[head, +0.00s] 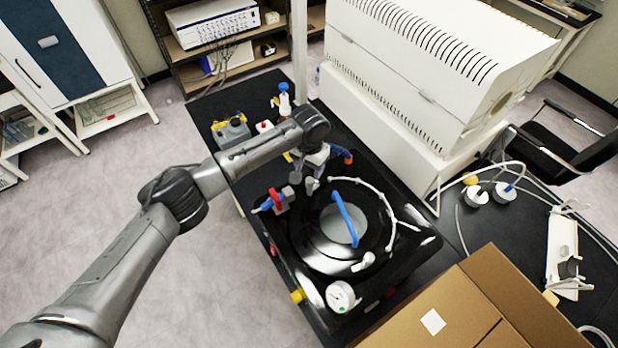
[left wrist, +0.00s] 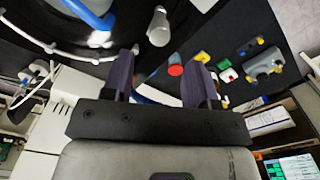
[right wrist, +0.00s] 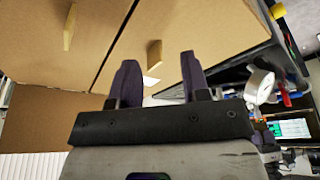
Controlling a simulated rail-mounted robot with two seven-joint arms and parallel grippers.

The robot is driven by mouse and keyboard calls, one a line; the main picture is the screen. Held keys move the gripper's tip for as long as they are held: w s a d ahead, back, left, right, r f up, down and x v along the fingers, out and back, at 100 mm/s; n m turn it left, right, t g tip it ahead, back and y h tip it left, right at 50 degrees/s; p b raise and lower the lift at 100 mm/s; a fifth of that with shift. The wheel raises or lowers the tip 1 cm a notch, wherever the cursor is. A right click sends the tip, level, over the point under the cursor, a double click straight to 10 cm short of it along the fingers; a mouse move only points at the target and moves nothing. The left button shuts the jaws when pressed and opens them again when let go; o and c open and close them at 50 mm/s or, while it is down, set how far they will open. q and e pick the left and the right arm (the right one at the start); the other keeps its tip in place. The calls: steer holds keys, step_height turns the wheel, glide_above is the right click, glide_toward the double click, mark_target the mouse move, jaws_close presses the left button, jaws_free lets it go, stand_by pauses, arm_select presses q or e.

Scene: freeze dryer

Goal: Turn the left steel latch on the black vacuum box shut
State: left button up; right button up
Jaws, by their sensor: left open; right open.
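The black vacuum box (head: 282,232) stands on the dark bench, with a round lid and a blue handle (head: 346,218). A steel latch (head: 312,186) sits at the lid's upper left edge; it also shows at the top of the left wrist view (left wrist: 159,27). Another steel latch (head: 364,262) is at the lid's lower edge. My left gripper (head: 318,165) is just behind the upper latch, open and apart from it, with nothing between its fingers. My right gripper (right wrist: 157,60) is open and empty near a cardboard box (right wrist: 205,30); it is outside the head view.
The cardboard box (head: 485,305) stands at the lower right. A white pipe (head: 385,200) curves around the lid. A red-handled valve (head: 275,200) is left of it and a gauge (head: 341,296) in front. The white machine (head: 420,80) rises behind.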

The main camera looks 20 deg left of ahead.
mark_target(309, 180)
arm_select(q)
steer(key=shift+f+p, duration=0.4)
steer(key=shift+f, duration=3.2)
arm_select(e)
steer(key=shift+d+r, duration=0.2)
steer(key=shift+r, duration=0.35)
steer(key=shift+a, duration=0.1)
arm_select(q)
steer(key=c, duration=0.9)
